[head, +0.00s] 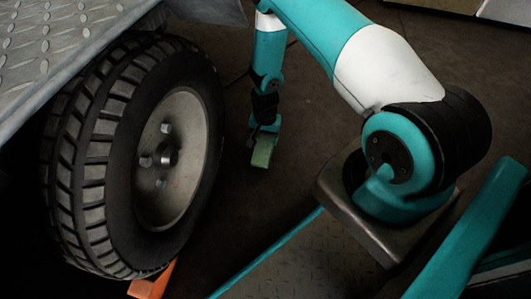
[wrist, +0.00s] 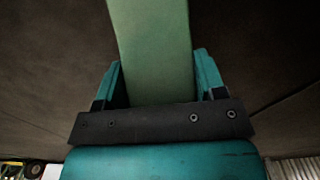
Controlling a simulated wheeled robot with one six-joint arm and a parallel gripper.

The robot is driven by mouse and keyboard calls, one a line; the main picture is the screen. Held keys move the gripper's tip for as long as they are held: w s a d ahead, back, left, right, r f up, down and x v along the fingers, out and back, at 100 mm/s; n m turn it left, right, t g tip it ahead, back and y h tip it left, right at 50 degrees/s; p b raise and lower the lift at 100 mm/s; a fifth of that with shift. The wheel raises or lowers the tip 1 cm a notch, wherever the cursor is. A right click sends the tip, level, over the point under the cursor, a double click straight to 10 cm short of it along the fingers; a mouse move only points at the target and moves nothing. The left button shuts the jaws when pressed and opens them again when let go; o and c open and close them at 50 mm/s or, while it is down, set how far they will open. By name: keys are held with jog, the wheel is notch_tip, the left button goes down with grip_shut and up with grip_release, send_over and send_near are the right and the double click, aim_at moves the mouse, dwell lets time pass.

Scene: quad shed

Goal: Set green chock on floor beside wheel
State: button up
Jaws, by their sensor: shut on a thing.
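The green chock (head: 263,151) is held at the end of my arm, right of the wheel in the head view. My gripper (head: 265,130) is shut on it, and the chock hangs below the fingers. In the wrist view the chock (wrist: 152,50) runs up between the two teal fingers of my gripper (wrist: 157,80). The black-tyred wheel (head: 118,150) with a grey rim stands at the left. The chock is apart from the wheel in the picture. I cannot tell whether its lower end touches the floor.
An orange piece (head: 153,282) sits at the foot of the wheel, partly hidden by the tyre. A metal tread-plate deck (head: 60,40) overhangs the wheel at upper left. The dark floor (head: 235,200) between wheel and arm looks clear.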

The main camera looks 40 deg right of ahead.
aim_at(265, 147)
notch_tip(265, 147, down, 6)
jog(key=b, duration=0.3)
jog(key=shift+w+r, duration=0.1)
jog(key=shift+r, duration=0.1)
jog(key=shift+f, duration=0.15)
jog(key=o, duration=1.1)
notch_tip(265, 147, up, 12)
jog(key=p, duration=0.8)
jog(key=shift+r, duration=0.2)
